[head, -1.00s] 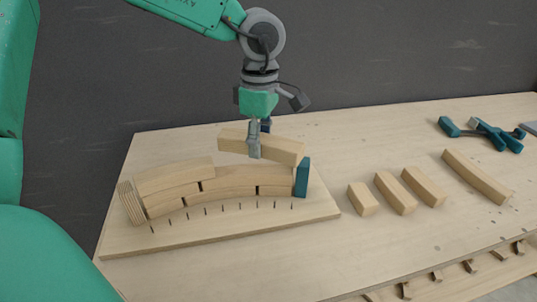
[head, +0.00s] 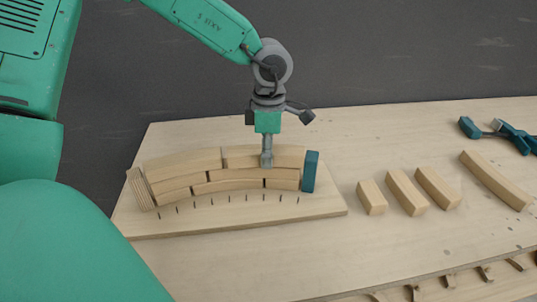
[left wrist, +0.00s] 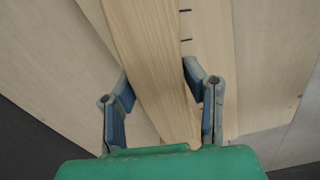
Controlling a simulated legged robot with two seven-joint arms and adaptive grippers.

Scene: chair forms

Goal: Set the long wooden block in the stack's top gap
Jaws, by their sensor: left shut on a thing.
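The long wooden block (head: 288,156) lies in the top row of the stack, right of another top block (head: 183,164). A thin dark seam shows between the two. My left gripper (head: 266,163) points straight down and is shut on the long block near its middle. In the left wrist view the fingers (left wrist: 160,95) stand on both sides of the long block (left wrist: 152,70). The stack's lower blocks (head: 232,187) curve on the base board (head: 240,220). A teal end stop (head: 310,171) stands at the right end. My right gripper is not in view.
Three short blocks (head: 407,192) and a longer curved block (head: 495,180) lie on the table to the right. Teal clamps (head: 498,132) lie at the far right. Small curved pieces (head: 450,281) line the front edge.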

